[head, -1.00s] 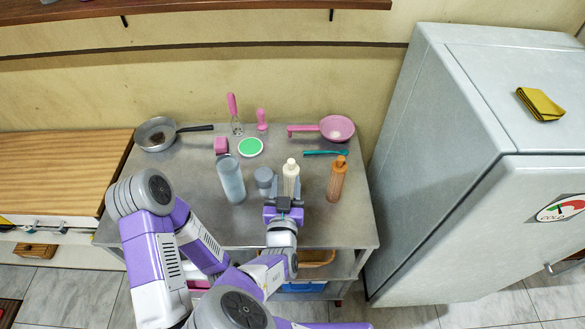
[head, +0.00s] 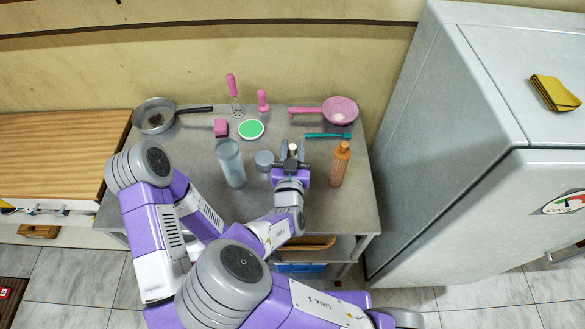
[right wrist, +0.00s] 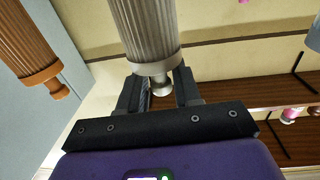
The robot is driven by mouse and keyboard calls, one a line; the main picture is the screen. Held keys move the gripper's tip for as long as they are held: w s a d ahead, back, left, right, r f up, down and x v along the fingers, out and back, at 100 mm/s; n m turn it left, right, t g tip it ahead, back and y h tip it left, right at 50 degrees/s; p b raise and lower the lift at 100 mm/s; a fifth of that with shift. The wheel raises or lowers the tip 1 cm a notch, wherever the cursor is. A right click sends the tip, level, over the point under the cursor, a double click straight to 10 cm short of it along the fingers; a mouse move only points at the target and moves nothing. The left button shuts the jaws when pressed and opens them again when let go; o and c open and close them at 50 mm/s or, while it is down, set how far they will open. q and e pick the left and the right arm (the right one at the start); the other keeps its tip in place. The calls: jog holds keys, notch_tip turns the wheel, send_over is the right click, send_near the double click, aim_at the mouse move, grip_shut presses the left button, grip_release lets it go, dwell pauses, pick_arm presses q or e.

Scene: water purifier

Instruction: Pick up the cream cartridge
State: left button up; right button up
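The cream cartridge (head: 293,147) stands on the metal table. In the head view only its pale top shows, and my right gripper hides the rest. In the right wrist view its ribbed body (right wrist: 148,28) and small knob (right wrist: 160,86) appear upside down at the top centre. My right gripper (head: 291,152) is at the cartridge with its fingers apart, one on each side of it. In the right wrist view these dark fingers (right wrist: 160,82) flank the knob with a gap. My left gripper does not show.
An orange bottle (head: 340,164) stands close on the right. A grey round-topped container (head: 264,160) and a tall translucent cylinder (head: 231,165) stand on the left. Behind are a green-topped dish (head: 251,129), a teal brush (head: 328,136) and a pink pan (head: 339,111). A fridge (head: 455,150) borders the right.

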jog(key=shift+w+f, duration=0.1)
jog(key=shift+w, duration=0.05)
jog(key=c, duration=0.5)
grip_shut()
